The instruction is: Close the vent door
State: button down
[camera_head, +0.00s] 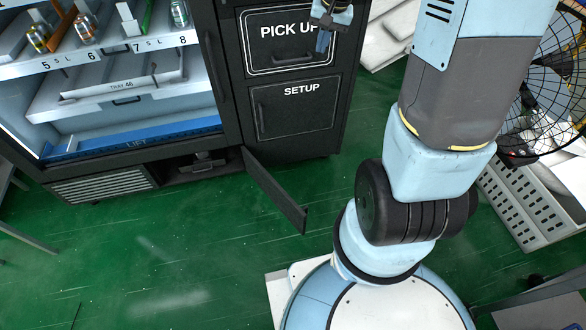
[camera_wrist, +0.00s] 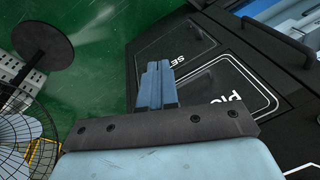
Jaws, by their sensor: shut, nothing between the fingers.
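The vent door (camera_head: 274,188) is a dark flap low on the black vending machine. It stands swung open, jutting out over the green floor toward the lower right. The opening beside it (camera_head: 203,166) shows a dark inside. My gripper (camera_head: 323,42) is at the top of the head view, in front of the PICK UP panel, well above the vent door and apart from it. Its blue fingers also show in the wrist view (camera_wrist: 157,86), shut together with nothing between them. I cannot make out the vent door in the wrist view.
The PICK UP panel (camera_head: 291,57) and SETUP panel (camera_head: 298,106) are closed. Lit shelves (camera_head: 110,92) with perfume bottles are at the left. A fan (camera_head: 553,85) and a perforated white crate (camera_head: 524,205) stand at the right. The green floor (camera_head: 160,255) in front is clear.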

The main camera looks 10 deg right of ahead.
jog(key=w+d+f+m+g+y, duration=0.1)
jog(key=w+f+m, duration=0.15)
jog(key=f, duration=1.05)
jog(key=w+f+m+g, duration=0.15)
jog(key=w+f, duration=0.25)
jog(key=f, duration=0.9)
jog(key=s+a+f+m+g+y, duration=0.15)
jog(key=s+f, duration=0.35)
jog(key=f, duration=1)
jog(key=s+f+m, duration=0.3)
jog(key=s+f, duration=0.1)
jog(key=f, duration=1)
jog(key=s+a+f, duration=0.3)
jog(key=a+f, duration=0.4)
jog(key=f, duration=0.2)
jog(key=shift+s+f, duration=0.15)
jog(key=shift+s, duration=0.2)
jog(key=shift+a, duration=0.1)
